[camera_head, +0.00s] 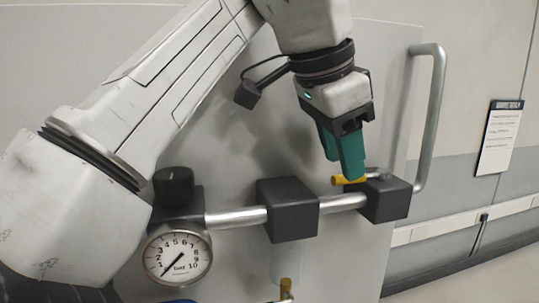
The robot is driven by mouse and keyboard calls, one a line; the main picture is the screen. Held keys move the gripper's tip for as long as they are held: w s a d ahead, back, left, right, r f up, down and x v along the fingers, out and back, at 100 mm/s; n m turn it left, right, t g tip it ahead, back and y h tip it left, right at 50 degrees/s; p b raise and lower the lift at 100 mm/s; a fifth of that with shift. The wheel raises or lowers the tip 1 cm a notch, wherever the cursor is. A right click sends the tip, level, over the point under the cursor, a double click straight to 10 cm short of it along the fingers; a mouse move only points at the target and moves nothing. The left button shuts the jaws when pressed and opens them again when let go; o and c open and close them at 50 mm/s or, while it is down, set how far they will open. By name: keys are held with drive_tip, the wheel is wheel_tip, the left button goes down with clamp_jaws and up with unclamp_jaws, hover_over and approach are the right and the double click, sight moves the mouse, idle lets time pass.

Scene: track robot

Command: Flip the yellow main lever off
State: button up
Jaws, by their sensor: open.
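The yellow main lever (341,180) sits on top of the right dark valve block (385,200), on the silver pipe. It lies roughly level along the pipe, its yellow end pointing left and a grey pivot at its right. My gripper (352,174) points down with green fingers right over the lever. The fingertips overlap the lever and hide part of it. I cannot tell whether they touch it or stand just in front of it. The gap between the fingers is hard to see from this side.
A dial gauge (178,254) and a black knob (174,187) are at the lower left. A middle dark block (288,209) sits on the pipe (236,217). A grey handle tube (436,110) rises at the right. Another small yellow part (286,286) shows at the bottom.

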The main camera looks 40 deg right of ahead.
drive_tip(key=shift+x, duration=1.05)
clamp_jaws()
